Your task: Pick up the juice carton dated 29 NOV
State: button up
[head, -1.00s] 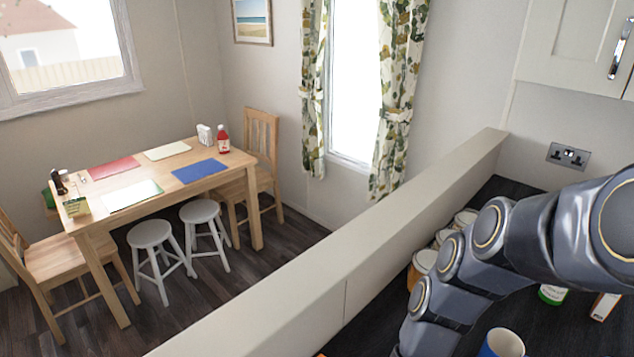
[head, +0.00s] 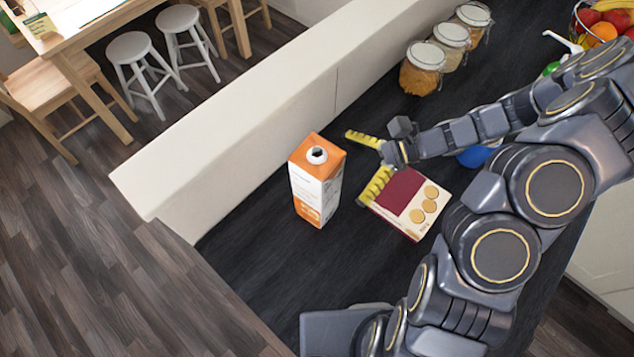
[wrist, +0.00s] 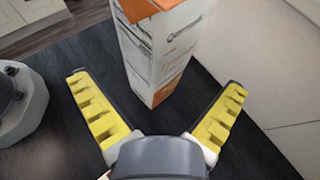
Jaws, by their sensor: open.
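In the wrist view, the carton (wrist: 160,52) stands ahead of my gripper (wrist: 157,82), in line with the gap between the fingers. Its lower corner reaches a little into the gap, and the fingers look apart from it.
A flat red and cream box (head: 405,200) lies by the lower finger. Lidded glass jars (head: 422,72) stand along the raised ledge (head: 240,130) behind. A fruit basket (head: 600,25) is at the far right. The counter (head: 265,245) left of the carton is clear.

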jog(key=x, duration=0.6)
jog(key=shift+s+a, duration=0.15)
jog(key=shift+s, duration=0.05)
jog(key=shift+r, duration=0.1)
jog(key=c, duration=0.9)
